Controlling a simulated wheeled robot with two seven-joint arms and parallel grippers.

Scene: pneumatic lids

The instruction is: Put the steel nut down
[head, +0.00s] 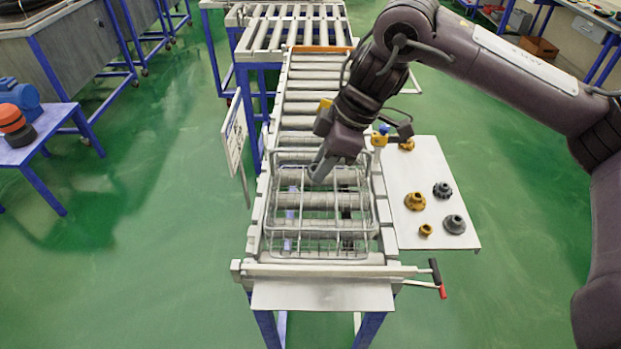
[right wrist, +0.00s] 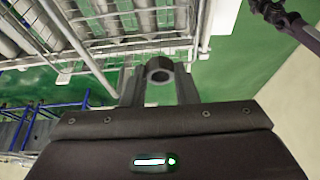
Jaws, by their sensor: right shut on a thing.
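My right gripper (head: 322,170) is above the wire basket (head: 268,226) on the roller conveyor, near the basket's far part. In the right wrist view, my right gripper (right wrist: 160,82) is shut on the steel nut (right wrist: 160,70), a grey piece with a round hole, held between the fingertips. In the head view the nut is small and hard to tell from the fingers. I cannot tell its exact height over the basket floor. My left gripper is not in view.
A white side table (head: 440,181) right of the conveyor carries several yellow and dark grey flanged parts. A red-and-black handle (head: 438,278) sticks out at the conveyor's near right end. A sign panel (head: 234,132) stands left of the conveyor. The basket interior looks empty.

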